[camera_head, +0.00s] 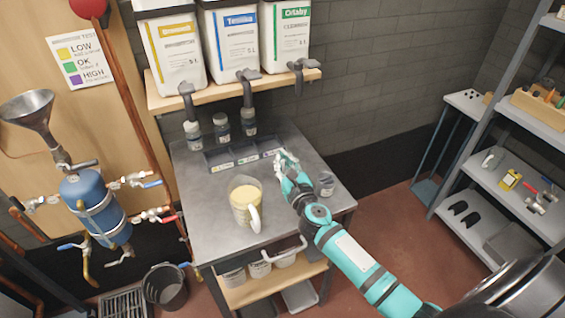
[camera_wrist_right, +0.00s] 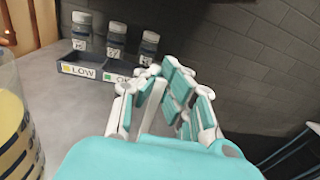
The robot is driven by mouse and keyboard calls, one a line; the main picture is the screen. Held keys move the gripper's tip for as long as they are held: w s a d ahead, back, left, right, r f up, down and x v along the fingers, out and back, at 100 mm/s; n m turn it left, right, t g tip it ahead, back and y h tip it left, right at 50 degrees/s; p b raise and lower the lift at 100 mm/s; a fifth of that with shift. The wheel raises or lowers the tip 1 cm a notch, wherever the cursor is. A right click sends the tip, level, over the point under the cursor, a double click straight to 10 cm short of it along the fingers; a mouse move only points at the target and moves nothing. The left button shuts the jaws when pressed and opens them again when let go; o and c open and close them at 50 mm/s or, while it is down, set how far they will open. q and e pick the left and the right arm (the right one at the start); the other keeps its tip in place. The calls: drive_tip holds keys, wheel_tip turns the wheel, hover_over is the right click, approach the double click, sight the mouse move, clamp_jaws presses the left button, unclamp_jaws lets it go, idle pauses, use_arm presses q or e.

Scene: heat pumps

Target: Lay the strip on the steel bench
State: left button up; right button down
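The steel bench (camera_head: 215,222) stands in the middle of the head view, against the grey wall. My right gripper (camera_head: 287,158) is above the bench's right rear part, beside the labelled tray. In the right wrist view my right gripper (camera_wrist_right: 163,72) has its fingers drawn together at the tips. A thin pale strip (camera_wrist_right: 154,112) shows between the fingers, partly hidden by them; it appears to be held. The strip is too small to make out in the head view. My left gripper is not in view.
A jug of yellowish liquid (camera_head: 245,205) stands on the bench's middle. A compartmented tray (camera_head: 217,167) and several lidded jars (camera_head: 221,128) are at the back. A small jar (camera_head: 326,184) stands at the right edge. The front left of the bench is clear.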

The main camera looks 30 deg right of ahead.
drive_tip(key=c, duration=2.1)
unclamp_jaws()
drive_tip(key=shift+f, duration=0.1)
drive_tip(key=o, duration=0.6)
drive_tip(key=shift+s, duration=0.2)
drive_tip(key=s, duration=0.4)
drive_tip(key=s+a+b, duration=0.1)
drive_tip(key=s, duration=0.6)
drive_tip(key=shift+s+a+r+b, duration=0.2)
drive_tip(key=shift+s+a+b, duration=0.05)
drive_tip(key=shift+s+b, duration=0.05)
